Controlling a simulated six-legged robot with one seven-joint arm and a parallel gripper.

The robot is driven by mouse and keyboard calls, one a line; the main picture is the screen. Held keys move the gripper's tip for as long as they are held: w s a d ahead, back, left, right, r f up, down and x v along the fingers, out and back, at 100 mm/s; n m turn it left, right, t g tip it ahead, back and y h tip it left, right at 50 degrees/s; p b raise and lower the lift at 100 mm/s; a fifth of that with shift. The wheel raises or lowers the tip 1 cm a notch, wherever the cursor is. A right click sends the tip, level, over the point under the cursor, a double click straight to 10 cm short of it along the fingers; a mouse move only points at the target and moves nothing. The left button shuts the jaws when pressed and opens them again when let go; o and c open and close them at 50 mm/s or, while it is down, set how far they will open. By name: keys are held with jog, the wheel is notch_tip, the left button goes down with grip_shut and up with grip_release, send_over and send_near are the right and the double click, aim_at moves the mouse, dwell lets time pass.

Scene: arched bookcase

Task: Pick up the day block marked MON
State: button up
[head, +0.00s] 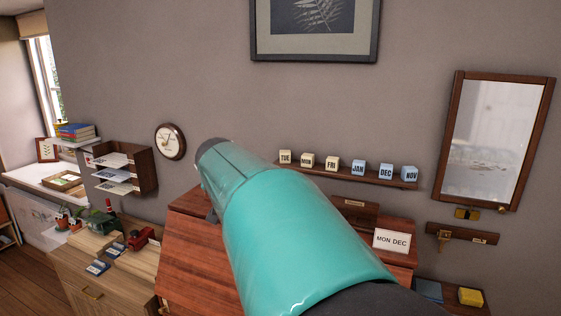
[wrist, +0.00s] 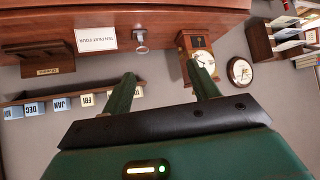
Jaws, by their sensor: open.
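The cream MON block (head: 307,161) sits on a narrow wall shelf (head: 345,177), between the TUE block (head: 285,157) and the FRI block (head: 332,164). In the wrist view the picture is upside down, and the blocks' row runs left of and behind one finger. There the FRI block (wrist: 87,100) reads clearly; the MON block is mostly hidden by that finger. My gripper (wrist: 160,70) is open and empty, its fingers apart, with no block between them. In the head view my teal arm hides the gripper.
Blue JAN (head: 358,167), DEC (head: 386,171) and NOV (head: 410,173) blocks fill the shelf's right side. A MON DEC card (head: 391,241) stands on the wooden desk (head: 190,235) below. A round clock (head: 170,141) and letter rack (head: 130,170) hang left; a mirror (head: 496,140) hangs right.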

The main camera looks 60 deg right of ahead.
jog(key=s+d+r+m+g+h, duration=0.2)
jog(key=s+d+r, duration=0.1)
jog(key=d, duration=0.7)
jog(key=s+d+r+m+g+h, duration=0.1)
jog(key=s+d+r+m+h, duration=0.15)
jog(key=d, duration=0.65)
send_near(307, 156)
jog(key=x, duration=0.4)
jog(key=shift+w+d, duration=0.15)
jog(key=shift+d, duration=0.05)
jog(key=x, duration=0.5)
jog(key=shift+d+f, duration=0.3)
jog(key=shift+f, duration=0.05)
jog(key=c, duration=1.1)
jog(key=shift+o, duration=0.2)
jog(key=shift+r, duration=0.1)
